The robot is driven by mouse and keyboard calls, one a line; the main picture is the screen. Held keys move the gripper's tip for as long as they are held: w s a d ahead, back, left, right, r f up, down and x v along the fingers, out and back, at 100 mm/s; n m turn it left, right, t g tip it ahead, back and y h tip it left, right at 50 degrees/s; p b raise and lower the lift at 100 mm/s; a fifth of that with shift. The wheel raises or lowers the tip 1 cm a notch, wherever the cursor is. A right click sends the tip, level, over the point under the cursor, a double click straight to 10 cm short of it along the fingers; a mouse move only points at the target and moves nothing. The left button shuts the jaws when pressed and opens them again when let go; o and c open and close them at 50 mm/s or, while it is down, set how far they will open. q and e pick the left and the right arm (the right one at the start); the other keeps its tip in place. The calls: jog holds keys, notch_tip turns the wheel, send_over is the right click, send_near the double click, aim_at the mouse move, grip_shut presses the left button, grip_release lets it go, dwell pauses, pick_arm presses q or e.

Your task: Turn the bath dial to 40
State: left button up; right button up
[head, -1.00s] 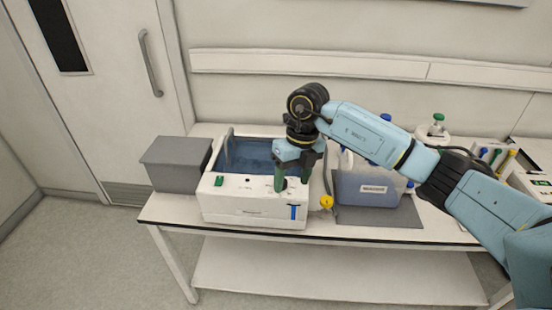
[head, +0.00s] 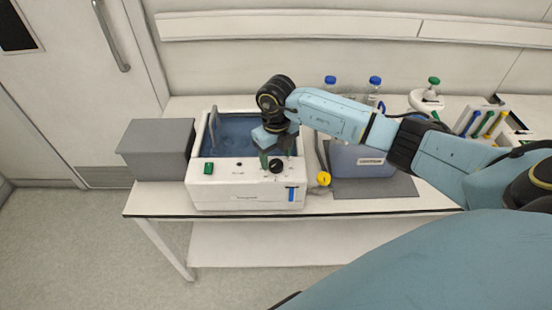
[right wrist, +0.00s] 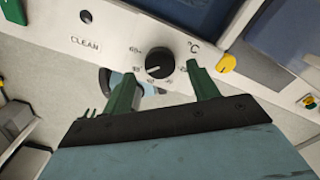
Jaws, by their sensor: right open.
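The water bath (head: 225,190) is a white box with a blue-water tank, standing on the bench. Its black round dial (head: 276,166) is on the right of the front panel. The dial (right wrist: 158,62) is large in the right wrist view; its white mark points left and slightly down. A "60" and a "°C" are printed near it; other scale figures are partly hidden or too small to read.
A green switch (head: 208,168) and a blue lever (head: 291,194) are on the bath's front. A yellow knob (head: 323,179) is to its right. A grey box (head: 155,145) stands left, a blue-grey container (head: 358,160) right, bottles behind. The grey mat (head: 375,190) has free room.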

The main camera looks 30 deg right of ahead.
aim_at(276, 166)
jog(key=shift+f, duration=1.15)
jog(key=shift+c, duration=0.7)
jog(key=c, duration=0.8)
pick_arm(q)
jog(key=shift+w, duration=0.25)
pick_arm(e)
jog(key=shift+c, duration=0.2)
pick_arm(q)
jog(key=shift+f, duration=0.1)
